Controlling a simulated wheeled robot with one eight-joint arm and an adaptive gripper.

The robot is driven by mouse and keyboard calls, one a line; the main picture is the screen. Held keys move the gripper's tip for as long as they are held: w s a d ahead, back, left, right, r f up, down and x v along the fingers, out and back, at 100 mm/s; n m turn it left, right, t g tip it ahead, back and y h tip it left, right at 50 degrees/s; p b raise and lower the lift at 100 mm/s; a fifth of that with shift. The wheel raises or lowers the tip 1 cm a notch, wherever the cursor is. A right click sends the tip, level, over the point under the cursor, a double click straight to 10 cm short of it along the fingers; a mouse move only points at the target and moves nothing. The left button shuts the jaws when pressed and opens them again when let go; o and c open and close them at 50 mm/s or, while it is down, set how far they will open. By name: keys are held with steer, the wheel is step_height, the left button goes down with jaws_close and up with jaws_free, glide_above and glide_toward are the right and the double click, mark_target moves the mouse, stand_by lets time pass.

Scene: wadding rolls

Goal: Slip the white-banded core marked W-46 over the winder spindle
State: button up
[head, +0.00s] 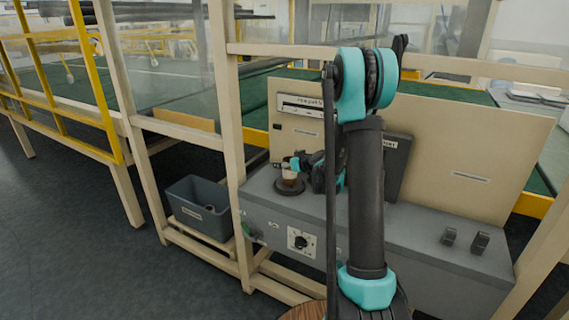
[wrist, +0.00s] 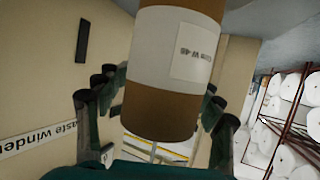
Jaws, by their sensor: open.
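The core (wrist: 167,55) is brown with a white band, and its label reads W-46, upside down in the wrist view. In the head view the core (head: 289,174) looks upright over a dark round base (head: 289,187) on the grey machine top. The spindle itself is hidden there, apparently inside or behind the core. My gripper (head: 298,163) is at the core, reaching in from the right. In the wrist view my gripper (wrist: 158,95) is open, its fingers on either side of the core. Contact cannot be told.
A beige panel (head: 424,150) stands behind the grey machine (head: 400,246), close to my gripper. A dark plate (head: 397,160) leans there. A grey bin (head: 199,208) sits on a low shelf at left. Wooden posts frame the machine. White rolls (wrist: 290,88) sit on racks in the wrist view.

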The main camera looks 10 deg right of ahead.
steer(key=v, duration=1.2)
steer(key=s+a+f+m+g+h, duration=0.1)
steer(key=s+a+f+g, duration=0.1)
steer(key=s, duration=0.7)
steer(key=s+a+f+m+g+h, duration=0.1)
steer(key=s+a+f+g, duration=0.15)
steer(key=s, duration=0.65)
steer(key=s+d+f+m+g+h, duration=0.1)
steer(key=s+d+f+m+h, duration=0.1)
steer(key=s, duration=0.6)
steer(key=s+d+f+m+g+h, duration=0.1)
steer(key=s+d+f+g+h, duration=0.1)
steer(key=s, duration=0.5)
steer(key=shift+s+d+f+m+h, duration=0.3)
steer(key=shift+s+d+f+m, duration=0.1)
steer(key=shift+d+f, duration=0.55)
steer(key=shift+c, duration=0.5)
